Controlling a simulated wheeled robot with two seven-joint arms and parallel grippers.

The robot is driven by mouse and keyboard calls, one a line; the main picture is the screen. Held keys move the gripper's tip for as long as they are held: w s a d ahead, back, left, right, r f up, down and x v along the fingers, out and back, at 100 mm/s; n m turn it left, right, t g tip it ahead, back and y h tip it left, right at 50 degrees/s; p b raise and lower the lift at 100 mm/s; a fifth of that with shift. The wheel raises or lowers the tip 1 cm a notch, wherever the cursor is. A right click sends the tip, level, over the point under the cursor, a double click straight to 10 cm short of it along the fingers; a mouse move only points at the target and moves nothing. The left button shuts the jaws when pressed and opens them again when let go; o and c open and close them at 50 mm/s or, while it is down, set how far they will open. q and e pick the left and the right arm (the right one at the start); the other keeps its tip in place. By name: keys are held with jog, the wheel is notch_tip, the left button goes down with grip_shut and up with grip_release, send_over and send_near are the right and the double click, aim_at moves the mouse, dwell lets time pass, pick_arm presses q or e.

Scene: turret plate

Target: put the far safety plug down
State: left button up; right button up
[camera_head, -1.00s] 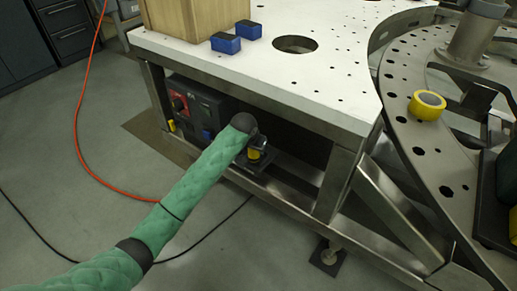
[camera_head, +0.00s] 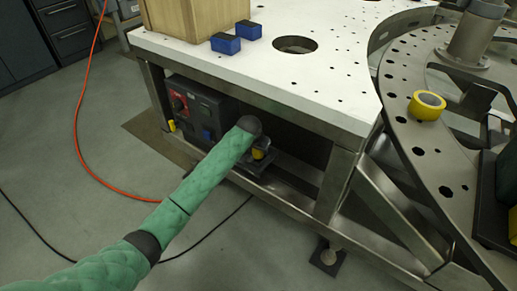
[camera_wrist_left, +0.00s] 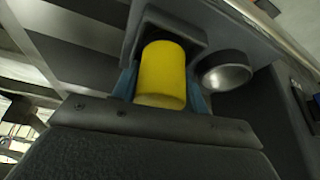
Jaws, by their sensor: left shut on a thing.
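My left gripper (camera_head: 262,148) is low under the white table, at the frame's lower shelf. The wrist end of my arm hides most of it in the head view. It is shut on a yellow safety plug (camera_head: 258,154), which shows only partly there. In the left wrist view the yellow plug (camera_wrist_left: 163,75) sits between the blue-sided fingers, in front of a dark squared holder (camera_wrist_left: 180,24). I cannot tell whether the plug touches the holder. My right gripper is not in view.
A dark control box (camera_head: 205,110) stands under the white tabletop (camera_head: 320,75), left of my gripper. A metal table leg (camera_head: 335,185) stands to the right. Blue blocks (camera_head: 226,43) and a wooden box (camera_head: 185,15) are on top. Yellow tape (camera_head: 427,105) lies on the perforated ring.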

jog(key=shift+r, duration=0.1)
pick_arm(q)
jog(key=o, duration=1.1)
jog(key=shift+c, duration=0.2)
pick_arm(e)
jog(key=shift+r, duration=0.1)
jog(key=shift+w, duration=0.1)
pick_arm(q)
jog(key=shift+r, duration=0.35)
jog(key=v, duration=1.1)
jog(key=shift+s+r, duration=0.15)
jog(key=shift+r, duration=0.05)
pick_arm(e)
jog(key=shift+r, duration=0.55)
